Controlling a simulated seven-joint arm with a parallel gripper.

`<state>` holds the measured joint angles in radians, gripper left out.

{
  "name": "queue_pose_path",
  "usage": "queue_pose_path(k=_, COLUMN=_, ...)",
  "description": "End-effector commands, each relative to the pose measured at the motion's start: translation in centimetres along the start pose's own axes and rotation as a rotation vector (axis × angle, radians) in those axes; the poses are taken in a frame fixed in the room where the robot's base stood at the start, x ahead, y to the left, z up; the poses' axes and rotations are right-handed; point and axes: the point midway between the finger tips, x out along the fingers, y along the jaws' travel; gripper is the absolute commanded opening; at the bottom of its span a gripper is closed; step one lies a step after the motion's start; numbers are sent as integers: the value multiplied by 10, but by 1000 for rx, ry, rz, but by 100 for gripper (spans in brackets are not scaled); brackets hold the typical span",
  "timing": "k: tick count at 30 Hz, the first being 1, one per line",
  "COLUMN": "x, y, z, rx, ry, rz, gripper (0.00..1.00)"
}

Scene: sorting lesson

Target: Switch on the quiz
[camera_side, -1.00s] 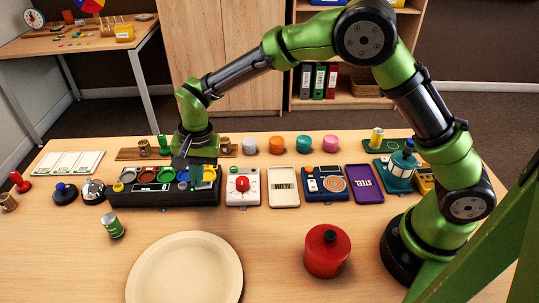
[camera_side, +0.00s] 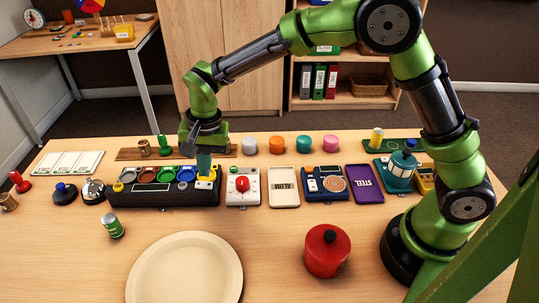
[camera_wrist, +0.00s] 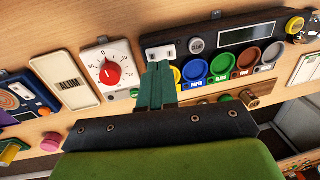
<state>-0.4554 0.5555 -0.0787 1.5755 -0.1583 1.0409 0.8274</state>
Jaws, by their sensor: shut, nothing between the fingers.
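The quiz console (camera_side: 160,199) is a long black box with coloured round wells and a dark display strip, left of centre on the table. In the wrist view the console (camera_wrist: 235,36) shows a white switch plate (camera_wrist: 160,50) at its left end, beside a yellow well (camera_wrist: 176,75). The white plate sits at the console's right end in the side view (camera_side: 205,185). My gripper (camera_side: 204,172) is shut and empty, pointing down over that end. In the wrist view its fingertips (camera_wrist: 158,66) are close to the plate's edge and partly cover the yellow well. I cannot tell whether they touch.
A white timer with a red knob (camera_side: 242,185) stands close to the console's right end. A bell (camera_side: 93,191) stands at its left. A green can (camera_side: 113,225), a round plate (camera_side: 187,234) and a red pot (camera_side: 327,255) are in front.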

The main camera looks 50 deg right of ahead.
Motion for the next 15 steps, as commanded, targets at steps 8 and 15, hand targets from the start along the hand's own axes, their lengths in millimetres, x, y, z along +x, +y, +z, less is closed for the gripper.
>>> queue_pose_path(k=8, x=-67, y=0, z=0, rx=-1, ry=2, rz=-5, gripper=0)
queue_pose_path(k=15, x=-102, y=0, z=0, rx=-1, ry=1, rz=-1, gripper=0)
